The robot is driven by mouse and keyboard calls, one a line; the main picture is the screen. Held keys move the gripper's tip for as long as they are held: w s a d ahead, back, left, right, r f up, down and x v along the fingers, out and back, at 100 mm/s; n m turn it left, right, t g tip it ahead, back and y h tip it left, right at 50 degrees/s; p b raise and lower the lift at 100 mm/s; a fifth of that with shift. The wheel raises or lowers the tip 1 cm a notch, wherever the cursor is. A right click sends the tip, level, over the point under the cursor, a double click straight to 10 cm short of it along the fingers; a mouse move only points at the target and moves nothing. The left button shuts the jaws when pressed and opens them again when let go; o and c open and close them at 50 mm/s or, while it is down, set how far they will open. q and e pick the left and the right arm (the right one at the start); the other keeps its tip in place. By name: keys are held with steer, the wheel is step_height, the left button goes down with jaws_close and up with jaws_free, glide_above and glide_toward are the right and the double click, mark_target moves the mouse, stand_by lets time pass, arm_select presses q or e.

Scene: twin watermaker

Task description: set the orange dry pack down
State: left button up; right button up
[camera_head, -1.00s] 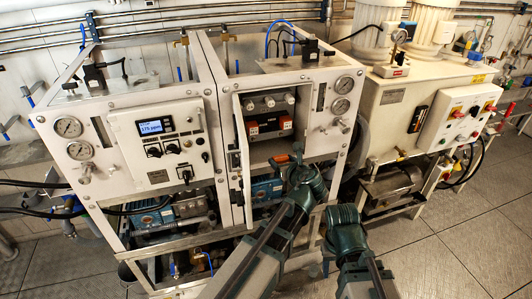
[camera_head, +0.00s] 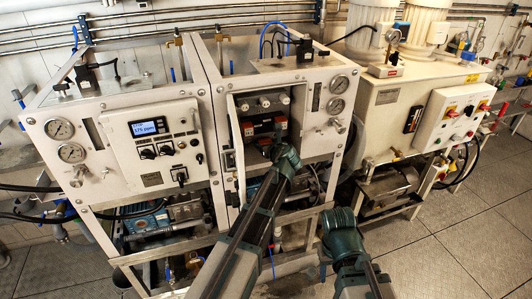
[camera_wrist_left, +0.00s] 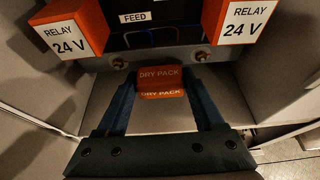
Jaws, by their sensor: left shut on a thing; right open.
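The orange dry pack (camera_wrist_left: 160,78) is a small block lettered DRY PACK in the left wrist view. My left gripper (camera_wrist_left: 161,92) is shut on it, with one dark finger on each side. In the head view my left gripper (camera_head: 268,146) reaches into the open bay of the middle white cabinet (camera_head: 312,135), and the pack is hard to make out there. I cannot tell whether the pack touches the bay floor (camera_wrist_left: 105,95). My right gripper (camera_head: 343,222) is open and empty, low in front of the cabinet frame.
Two orange relay boxes marked 24 V stand in the bay, one left (camera_wrist_left: 70,30) and one right (camera_wrist_left: 245,20) of the pack. A FEED label (camera_wrist_left: 135,17) lies behind. The open cabinet door (camera_head: 231,150) stands close left of my left arm. Floor (camera_head: 450,240) is clear on the right.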

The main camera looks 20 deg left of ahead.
arm_select(q)
step_height(320, 180, down, 3)
steer(key=shift+f+b, duration=0.15)
steer(key=shift+b, duration=1)
arm_select(e)
step_height(320, 180, down, 3)
steer(key=shift+f, duration=0.1)
arm_select(q)
steer(key=o, duration=1.3)
steer(key=shift+o, duration=0.2)
arm_select(e)
steer(key=shift+f, duration=0.1)
